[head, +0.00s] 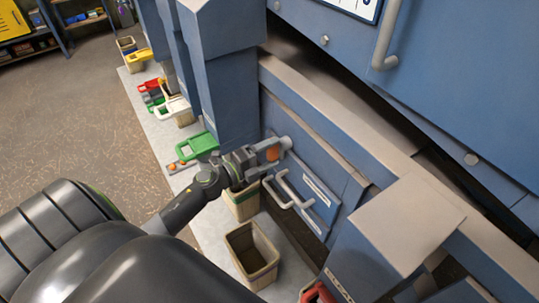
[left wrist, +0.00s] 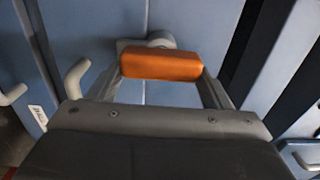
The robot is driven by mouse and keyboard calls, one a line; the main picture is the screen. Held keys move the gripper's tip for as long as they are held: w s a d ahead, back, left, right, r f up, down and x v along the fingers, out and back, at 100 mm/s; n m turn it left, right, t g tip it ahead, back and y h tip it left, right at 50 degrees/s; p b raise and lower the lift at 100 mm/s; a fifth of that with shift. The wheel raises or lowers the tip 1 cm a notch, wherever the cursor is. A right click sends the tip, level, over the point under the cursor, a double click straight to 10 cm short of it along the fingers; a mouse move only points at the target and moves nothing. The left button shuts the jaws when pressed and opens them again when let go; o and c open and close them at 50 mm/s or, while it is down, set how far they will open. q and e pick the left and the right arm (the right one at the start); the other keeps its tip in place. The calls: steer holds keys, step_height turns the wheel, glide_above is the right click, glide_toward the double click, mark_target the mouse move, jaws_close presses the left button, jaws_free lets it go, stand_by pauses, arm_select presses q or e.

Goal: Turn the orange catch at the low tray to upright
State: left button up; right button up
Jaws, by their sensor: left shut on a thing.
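The orange catch (left wrist: 161,65) sits between the two fingers of my left gripper (left wrist: 163,74) in the left wrist view, in front of a grey round pivot on the blue panel. Its bar lies across the picture from finger to finger. In the head view the catch (head: 273,154) shows as a small orange patch at my left gripper (head: 275,150), which is shut on it. The low tray front (head: 318,196) is a blue panel with a white label and pale handles just right of and below the catch. My right gripper is not in view.
An open beige bin (head: 252,252) stands on the pale floor strip below the tray, with another (head: 242,203) partly behind my arm. A green-handled item (head: 197,145) lies left of the gripper. A grey-topped blue block (head: 405,222) juts out at the right.

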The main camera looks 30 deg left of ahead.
arm_select(q)
steer(key=shift+f, duration=0.1)
stand_by(0.3)
steer(key=o, duration=1)
